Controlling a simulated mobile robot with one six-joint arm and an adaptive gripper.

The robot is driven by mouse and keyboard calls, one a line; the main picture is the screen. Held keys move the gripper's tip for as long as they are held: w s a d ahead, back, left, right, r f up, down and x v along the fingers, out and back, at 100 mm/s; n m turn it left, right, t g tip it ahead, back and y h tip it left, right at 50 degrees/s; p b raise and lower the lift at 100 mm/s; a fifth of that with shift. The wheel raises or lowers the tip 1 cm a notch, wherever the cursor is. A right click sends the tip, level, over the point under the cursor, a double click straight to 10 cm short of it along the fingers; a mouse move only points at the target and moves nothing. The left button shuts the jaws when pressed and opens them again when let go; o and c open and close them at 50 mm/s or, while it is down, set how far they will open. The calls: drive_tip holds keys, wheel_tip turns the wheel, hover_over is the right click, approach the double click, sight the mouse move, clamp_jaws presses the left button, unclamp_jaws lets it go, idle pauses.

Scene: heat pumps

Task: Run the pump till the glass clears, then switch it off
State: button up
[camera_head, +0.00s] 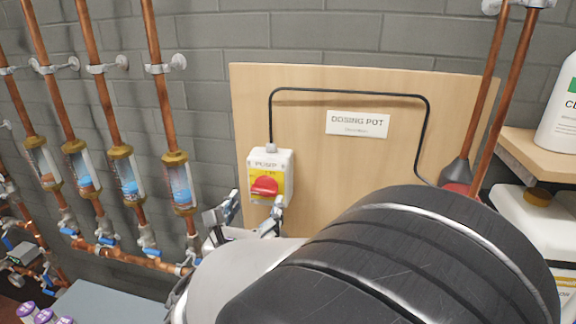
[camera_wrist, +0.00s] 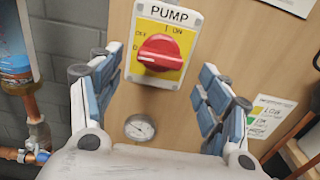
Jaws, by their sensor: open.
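The pump switch is a box labelled PUMP (camera_head: 271,175) with a yellow plate and a red rotary knob (camera_wrist: 160,52). OFF is marked to the knob's left and I ON above it. The knob's grip lies roughly crosswise, toward the OFF side. My gripper (camera_head: 248,213) is open and empty, below and in front of the switch. In the wrist view the fingers stand apart on either side of the knob, not touching it. Several sight glasses on copper pipes hold bluish contents; the rightmost (camera_head: 180,184) looks blue and cloudy. I cannot tell which glass belongs to the pump.
A wooden board (camera_head: 390,150) carries the switch, a black cable and a DOSING POT sign (camera_head: 358,124). A round gauge (camera_wrist: 140,128) and a LOW/OK card (camera_wrist: 272,115) sit below the switch. A shelf with a white bottle (camera_head: 560,110) stands right.

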sight(263, 194)
drive_tip(key=shift+w+d, duration=0.2)
drive_tip(key=shift+w, duration=0.95)
drive_tip(key=shift+w+d, duration=0.15)
drive_tip(key=shift+w, duration=1)
drive_tip(key=shift+c, duration=0.4)
